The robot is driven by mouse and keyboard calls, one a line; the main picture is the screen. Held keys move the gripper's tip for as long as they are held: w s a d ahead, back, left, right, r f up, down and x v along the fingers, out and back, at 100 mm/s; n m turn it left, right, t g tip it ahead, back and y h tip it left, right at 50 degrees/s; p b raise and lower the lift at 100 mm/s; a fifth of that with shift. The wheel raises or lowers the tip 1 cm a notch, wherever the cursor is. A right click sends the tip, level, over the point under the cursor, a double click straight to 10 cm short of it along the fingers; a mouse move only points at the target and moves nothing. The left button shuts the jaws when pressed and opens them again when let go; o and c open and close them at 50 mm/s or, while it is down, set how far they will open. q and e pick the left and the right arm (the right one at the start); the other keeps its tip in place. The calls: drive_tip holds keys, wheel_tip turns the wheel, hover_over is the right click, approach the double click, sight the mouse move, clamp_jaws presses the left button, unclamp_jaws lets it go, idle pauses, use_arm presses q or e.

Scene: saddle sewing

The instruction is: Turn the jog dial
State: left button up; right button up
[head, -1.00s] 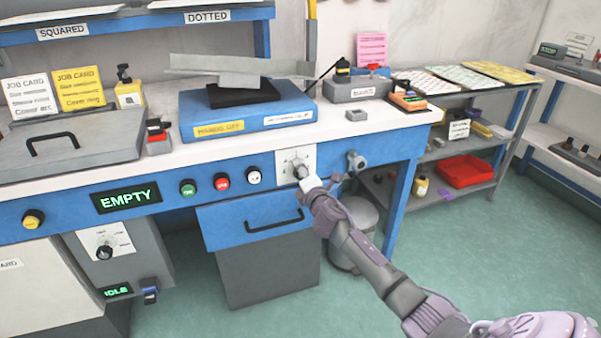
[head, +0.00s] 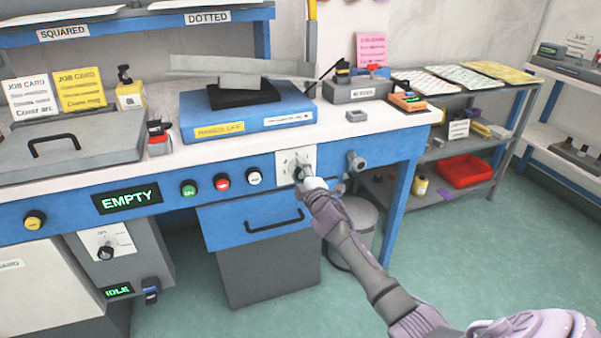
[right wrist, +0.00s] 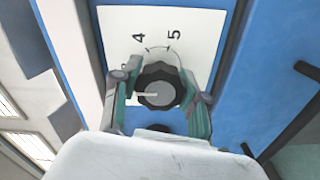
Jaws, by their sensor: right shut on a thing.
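The jog dial (right wrist: 160,87) is a black scalloped knob with a pale pointer line, on a white plate (right wrist: 210,20) marked with 4, 5 and a curved arrow. In the head view the dial (head: 300,173) sits on the blue front rail of the bench, mostly beside and behind my gripper. My right gripper (right wrist: 160,100) has its green-grey fingers on both sides of the dial, shut on it. The pointer line points to the left in the right wrist view. In the head view the right gripper (head: 309,182) reaches the plate from the lower right. My left gripper is not in view.
Left of the dial are white, red and green buttons (head: 189,188) and an EMPTY display (head: 127,200). A drawer with a black handle (head: 274,221) is below. A grey knob (head: 355,162) is close on the right. Another dial (head: 106,252) is on a grey box.

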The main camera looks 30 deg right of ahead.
idle(0.3)
drive_tip(key=o, duration=1.1)
drive_tip(key=shift+d, duration=0.1)
drive_tip(key=shift+o, duration=0.3)
drive_tip(key=v, duration=1.2)
drive_tip(key=shift+f, duration=0.1)
